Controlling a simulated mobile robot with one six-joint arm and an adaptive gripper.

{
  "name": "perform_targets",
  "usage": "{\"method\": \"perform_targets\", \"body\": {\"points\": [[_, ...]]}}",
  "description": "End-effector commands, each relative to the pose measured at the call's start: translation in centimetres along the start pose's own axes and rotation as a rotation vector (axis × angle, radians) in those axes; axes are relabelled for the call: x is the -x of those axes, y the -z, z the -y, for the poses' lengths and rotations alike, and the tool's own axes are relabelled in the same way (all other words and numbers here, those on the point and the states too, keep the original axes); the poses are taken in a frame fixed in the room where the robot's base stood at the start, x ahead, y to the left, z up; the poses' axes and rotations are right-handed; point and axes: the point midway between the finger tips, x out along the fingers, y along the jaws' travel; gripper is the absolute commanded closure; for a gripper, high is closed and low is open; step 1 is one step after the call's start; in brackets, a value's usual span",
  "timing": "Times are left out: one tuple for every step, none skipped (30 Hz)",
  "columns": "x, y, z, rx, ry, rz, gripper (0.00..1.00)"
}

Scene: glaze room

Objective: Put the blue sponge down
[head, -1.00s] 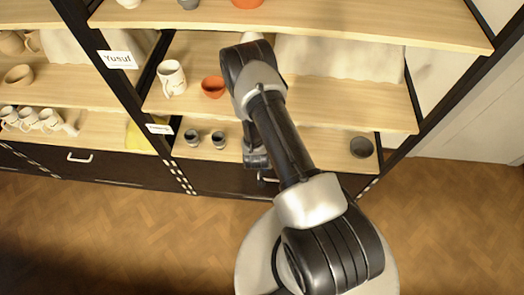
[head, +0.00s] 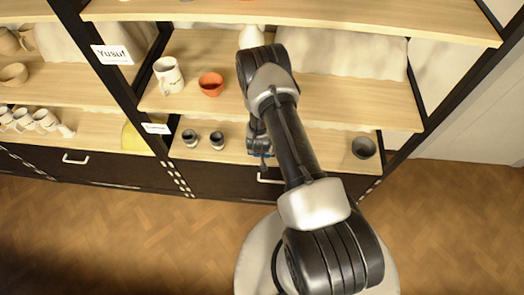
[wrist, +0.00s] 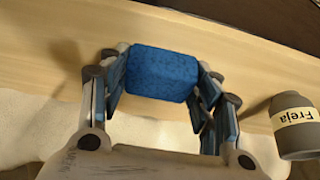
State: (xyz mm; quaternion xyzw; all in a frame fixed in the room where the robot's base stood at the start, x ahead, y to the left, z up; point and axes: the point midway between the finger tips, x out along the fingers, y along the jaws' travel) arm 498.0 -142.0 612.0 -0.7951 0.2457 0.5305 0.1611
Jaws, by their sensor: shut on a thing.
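The blue sponge (wrist: 162,74) is a speckled block held between the two fingers of my gripper (wrist: 163,84) in the wrist view. Pale wood of a shelf (wrist: 50,60) lies behind it; I cannot tell whether the sponge touches the wood. In the head view my gripper (head: 260,146) is at the lower shelf (head: 310,141), right of two small dark cups, mostly hidden behind my arm. Only a little blue shows there.
In the head view, two small dark cups (head: 203,139) are left of my gripper and a grey bowl (head: 364,147) is to the right.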

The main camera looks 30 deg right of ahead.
Motion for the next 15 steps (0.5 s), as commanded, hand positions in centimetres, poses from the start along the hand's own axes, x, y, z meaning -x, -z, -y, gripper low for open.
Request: {"method": "perform_targets", "body": {"points": [[-0.02,-0.03,0.0,0.0,0.0,0.0,0.65],[-0.1,-0.07,0.0,0.0,0.0,0.0,0.65],[-0.26,-0.13,0.0,0.0,0.0,0.0,0.65],[-0.37,-0.19,0.0,0.0,0.0,0.0,0.65],[-0.38,-0.2,0.0,0.0,0.0,0.0,0.42],[-0.3,-0.17,0.0,0.0,0.0,0.001,0.39],[-0.28,-0.16,0.0,0.0,0.0,0.001,0.37],[-0.28,-0.17,-0.01,0.0,0.0,0.001,0.35],[-0.27,-0.17,-0.01,0.0,0.0,0.001,0.32],[-0.27,-0.17,-0.01,0.0,0.0,0.001,0.3],[-0.27,-0.17,-0.01,0.0,0.0,0.001,0.28],[-0.27,-0.17,-0.01,0.0,0.0,0.001,0.26],[-0.27,-0.17,-0.01,0.0,0.0,0.001,0.24],[-0.27,-0.17,-0.01,0.0,0.0,0.001,0.22],[-0.27,-0.17,-0.01,0.0,0.0,0.001,0.22]]}}
